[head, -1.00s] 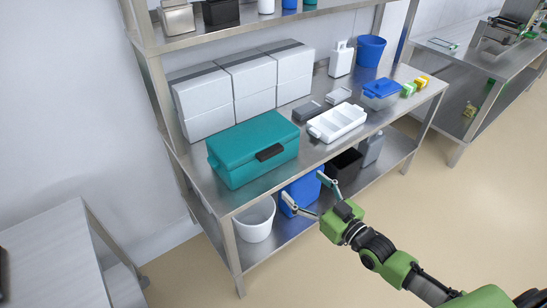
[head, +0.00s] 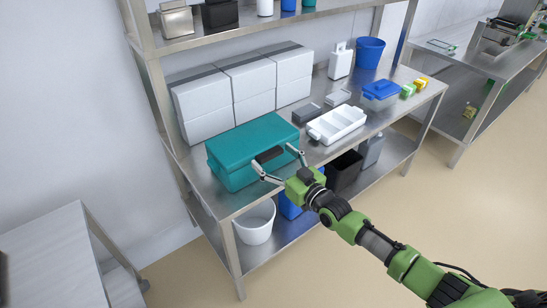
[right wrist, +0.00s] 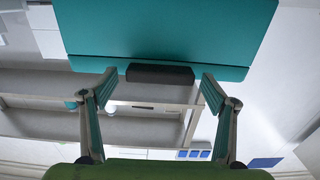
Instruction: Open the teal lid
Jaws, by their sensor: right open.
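A teal box with a teal lid (head: 248,138) sits shut on the left part of the steel bench. Its dark handle (head: 268,155) is on the front face. In the right wrist view the lid (right wrist: 165,35) fills the top and the handle (right wrist: 160,74) shows below its front edge. My right gripper (head: 272,166) is open, with its fingers spread to either side of the handle. In the right wrist view the open fingers (right wrist: 158,88) reach toward the handle with nothing between them. My left gripper is not in view.
A white divided tray (head: 337,124) and a dark grey block (head: 308,112) stand right of the teal box. White boxes (head: 245,83) line the back. A white bucket (head: 255,225) and blue and black containers stand on the lower shelf.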

